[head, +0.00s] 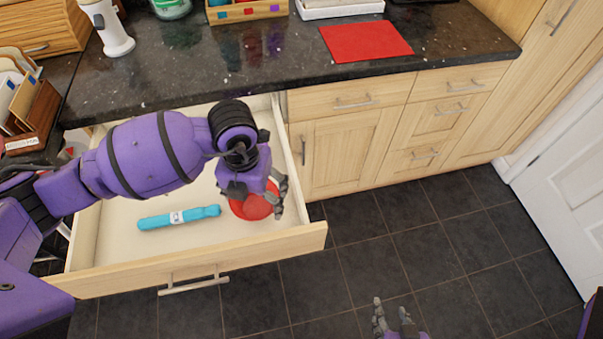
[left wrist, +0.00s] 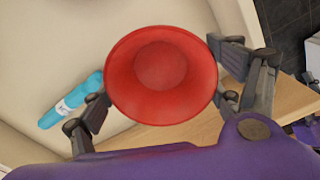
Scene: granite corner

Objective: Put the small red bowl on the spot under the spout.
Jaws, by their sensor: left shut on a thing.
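The small red bowl (head: 251,207) is in the open drawer (head: 180,255), near its right front corner. My left gripper (head: 262,196) reaches down over it and is shut on it. In the left wrist view the bowl (left wrist: 160,75) faces the camera with its empty inside showing, and the fingers of my left gripper (left wrist: 163,85) press its two sides. I cannot tell whether the bowl still touches the drawer floor. A white upright device (head: 108,28) stands on the counter at the upper left; its spout and the spot are not clear. My right gripper (head: 393,318) is open and empty above the floor.
A blue wrapped stick (head: 180,217) lies in the drawer left of the bowl. A red mat (head: 366,41) lies on the dark counter (head: 200,75). A wooden box (head: 247,10) and a white tray (head: 340,8) stand at the back. The counter's front middle is clear.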

